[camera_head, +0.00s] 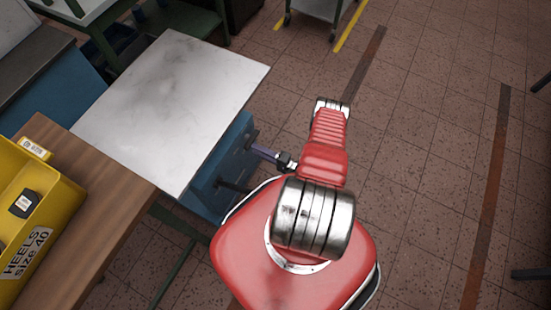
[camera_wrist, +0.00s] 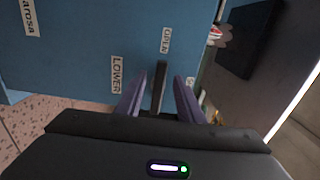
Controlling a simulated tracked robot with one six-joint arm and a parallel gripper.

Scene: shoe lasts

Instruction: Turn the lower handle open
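The lower handle is a dark bar (camera_wrist: 159,88) on the blue cabinet front (camera_wrist: 85,45). In the wrist view it lies between the two purple fingers of my gripper (camera_wrist: 159,80), with a gap showing on each side. The bar's far end points at the OPEN label (camera_wrist: 165,40); the LOWER label (camera_wrist: 117,74) is left of it. In the head view my gripper (camera_head: 258,149) reaches left to the blue cabinet (camera_head: 228,150) under a white top. A dark bar (camera_head: 234,186) shows below the gripper there; I cannot tell which part it is.
The white tabletop (camera_head: 175,100) overhangs the cabinet. A wooden bench (camera_head: 95,225) with a yellow box of heels (camera_head: 55,200) stands at the lower left. The tiled floor (camera_head: 430,130) to the right is mostly clear.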

